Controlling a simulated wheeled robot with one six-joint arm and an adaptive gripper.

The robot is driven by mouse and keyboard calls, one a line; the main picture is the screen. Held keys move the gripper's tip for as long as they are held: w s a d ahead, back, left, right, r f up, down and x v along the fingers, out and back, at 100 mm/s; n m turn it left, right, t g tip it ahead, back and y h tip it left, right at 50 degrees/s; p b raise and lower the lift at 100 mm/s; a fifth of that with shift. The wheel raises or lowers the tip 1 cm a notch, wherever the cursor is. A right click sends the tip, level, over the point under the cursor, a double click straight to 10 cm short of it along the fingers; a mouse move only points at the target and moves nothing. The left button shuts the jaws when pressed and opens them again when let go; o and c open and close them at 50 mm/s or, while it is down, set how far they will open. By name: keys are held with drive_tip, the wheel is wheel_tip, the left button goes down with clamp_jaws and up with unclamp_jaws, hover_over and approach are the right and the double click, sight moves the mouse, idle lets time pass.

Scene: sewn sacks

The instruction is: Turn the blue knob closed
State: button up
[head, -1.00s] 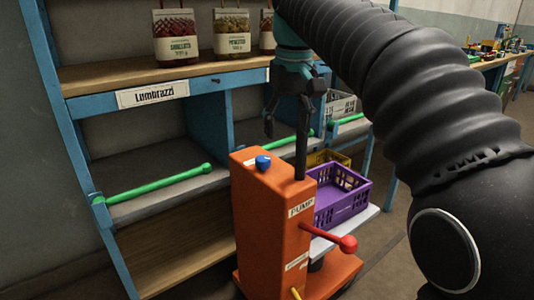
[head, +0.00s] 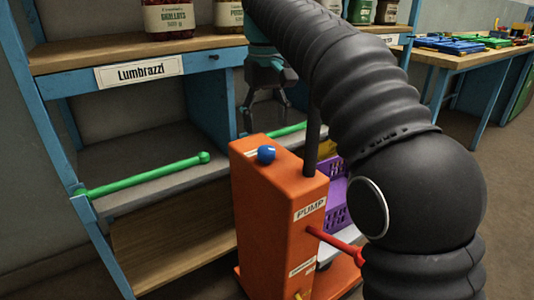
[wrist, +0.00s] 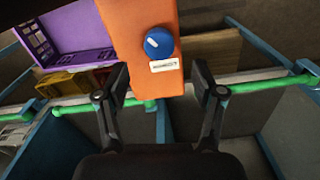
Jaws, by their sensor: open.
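The blue knob (head: 266,154) sits on top of the orange pump box (head: 265,220), with a white mark on it. In the wrist view the knob (wrist: 158,42) shows from above, beside a small white label (wrist: 164,65) whose text is too small to read surely. My gripper (head: 266,122) hangs above and behind the pump top in the head view, apart from the knob. In the wrist view my gripper (wrist: 158,85) is open and empty, its fingers spread to either side of the pump's edge, with the knob beyond the fingertips.
A blue shelf labelled Lumbrazzi (head: 140,71) stands behind the pump, with green bars (head: 150,176) along its front. A purple crate (head: 337,205) and a red lever (head: 335,243) are to the pump's right. Jars (head: 167,18) stand on the upper shelf.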

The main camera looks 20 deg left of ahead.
sight(266, 149)
wheel_tip(266, 149, down, 7)
drive_tip(key=shift+r+b, duration=0.15)
drive_tip(key=shift+b, duration=0.7)
drive_tip(key=c, duration=1.1)
